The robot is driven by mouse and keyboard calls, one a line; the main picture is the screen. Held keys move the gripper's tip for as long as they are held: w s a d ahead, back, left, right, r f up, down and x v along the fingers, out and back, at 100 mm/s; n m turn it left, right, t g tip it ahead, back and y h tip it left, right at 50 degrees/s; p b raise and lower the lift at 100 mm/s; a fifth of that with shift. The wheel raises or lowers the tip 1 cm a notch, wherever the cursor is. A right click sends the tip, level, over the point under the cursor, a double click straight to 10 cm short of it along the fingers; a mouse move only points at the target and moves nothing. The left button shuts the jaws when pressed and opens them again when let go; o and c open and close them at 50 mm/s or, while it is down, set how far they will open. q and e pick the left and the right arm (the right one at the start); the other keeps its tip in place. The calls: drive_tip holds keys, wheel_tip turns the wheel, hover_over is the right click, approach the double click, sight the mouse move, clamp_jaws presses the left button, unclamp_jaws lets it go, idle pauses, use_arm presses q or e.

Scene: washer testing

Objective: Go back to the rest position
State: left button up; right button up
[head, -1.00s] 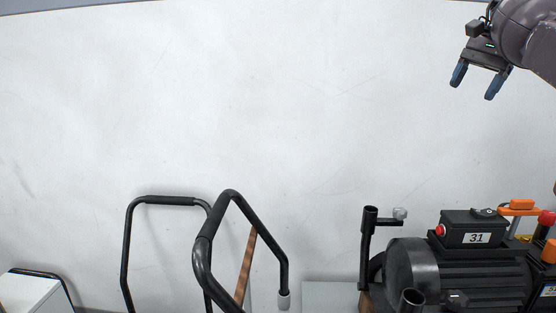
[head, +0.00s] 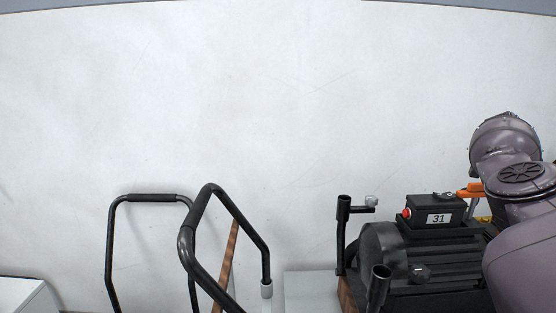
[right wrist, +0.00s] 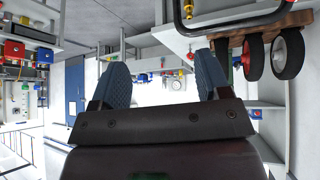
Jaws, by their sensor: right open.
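My right arm comes in at the right edge of the head view, in front of the motor's right side. My right gripper (right wrist: 160,85) shows in the right wrist view with its two blue fingers apart and nothing between them. It is hidden in the head view. My left gripper is in neither view.
A black motor unit labelled 31 (head: 425,255) stands at the lower right, partly behind my arm. Black tubular handles (head: 150,198) rise at the lower left. A pale box (head: 25,295) sits at the far left. In the right wrist view a wheeled wooden base (right wrist: 262,25) is close by.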

drive_tip(key=s+d+f+m+g+h, duration=0.2)
drive_tip(key=s+d+g+h, duration=0.1)
drive_tip(key=s+d+h, duration=0.8)
drive_tip(key=a+f+n+t+y, duration=0.5)
drive_tip(key=a+f+n+t, duration=0.6)
drive_tip(key=a+n+t, duration=0.2)
drive_tip(key=a+f+n+t+y, duration=0.5)
drive_tip(key=a+f+n+t, duration=0.5)
drive_tip(key=a+n+t, duration=0.25)
drive_tip(key=s+a+f+g+y, duration=0.3)
drive_tip(key=s+a+f, duration=0.5)
drive_tip(key=s+a, duration=0.4)
drive_tip(key=s+a+f+g+y, duration=0.4)
drive_tip(key=s+a+f, duration=0.4)
drive_tip(key=s+a, duration=0.5)
drive_tip(key=shift+s+a+f+g, duration=0.15)
drive_tip(key=shift+a+f+g, duration=0.1)
drive_tip(key=shift+a+g, duration=0.35)
drive_tip(key=shift+m, duration=0.25)
